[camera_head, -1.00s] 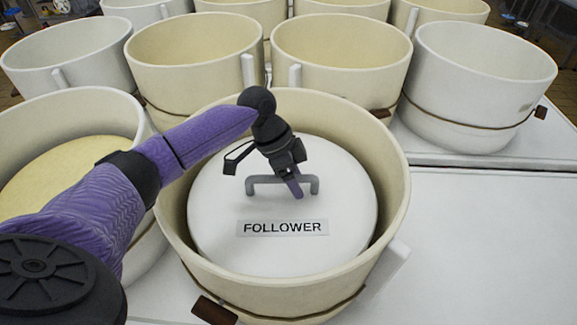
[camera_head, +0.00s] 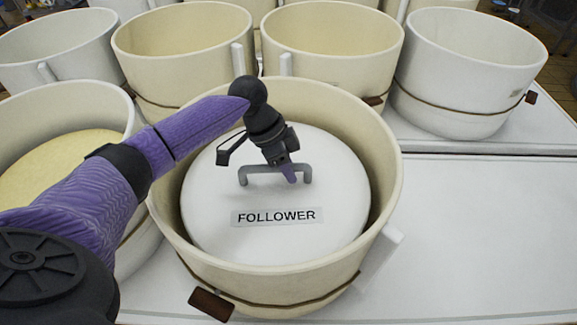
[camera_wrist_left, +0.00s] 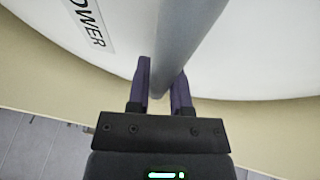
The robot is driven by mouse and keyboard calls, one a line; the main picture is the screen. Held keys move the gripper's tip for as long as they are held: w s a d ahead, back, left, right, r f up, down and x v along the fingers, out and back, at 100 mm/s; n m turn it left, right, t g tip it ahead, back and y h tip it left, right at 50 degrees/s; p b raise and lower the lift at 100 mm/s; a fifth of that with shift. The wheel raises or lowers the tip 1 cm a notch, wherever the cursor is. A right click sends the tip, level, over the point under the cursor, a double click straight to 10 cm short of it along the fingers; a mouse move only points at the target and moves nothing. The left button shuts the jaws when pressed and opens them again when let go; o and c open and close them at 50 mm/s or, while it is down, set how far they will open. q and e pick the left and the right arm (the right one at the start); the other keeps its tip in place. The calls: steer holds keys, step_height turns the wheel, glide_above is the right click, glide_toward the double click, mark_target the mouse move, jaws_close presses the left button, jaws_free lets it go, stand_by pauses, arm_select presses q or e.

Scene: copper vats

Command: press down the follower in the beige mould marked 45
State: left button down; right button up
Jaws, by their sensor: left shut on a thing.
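The beige mould (camera_head: 386,190) stands in the near middle of the head view; no number 45 is readable on it. The white follower (camera_head: 215,205), a round disc labelled FOLLOWER, lies inside it below the rim, with a gap visible around it. A grey bar handle (camera_head: 243,178) rises from its top. My left gripper (camera_head: 289,172) is shut on this handle, reaching down from above. In the left wrist view, the handle (camera_wrist_left: 184,40) passes between the two purple fingers (camera_wrist_left: 162,82). My right gripper is in neither view.
A white mould with yellowish contents (camera_head: 60,165) stands close on the left. Several beige and white moulds, such as one white mould (camera_head: 470,70), stand behind. The pale table top (camera_head: 480,240) is clear on the right.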

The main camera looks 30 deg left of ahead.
arm_select(q)
steer(key=shift+s+f, duration=0.15)
steer(key=shift+f, duration=0.15)
stand_by(2.3)
steer(key=shift+r+p, duration=0.15)
steer(key=shift+p, duration=0.2)
steer(key=shift+c, duration=2.2)
jaws_free()
steer(key=shift+r, duration=0.2)
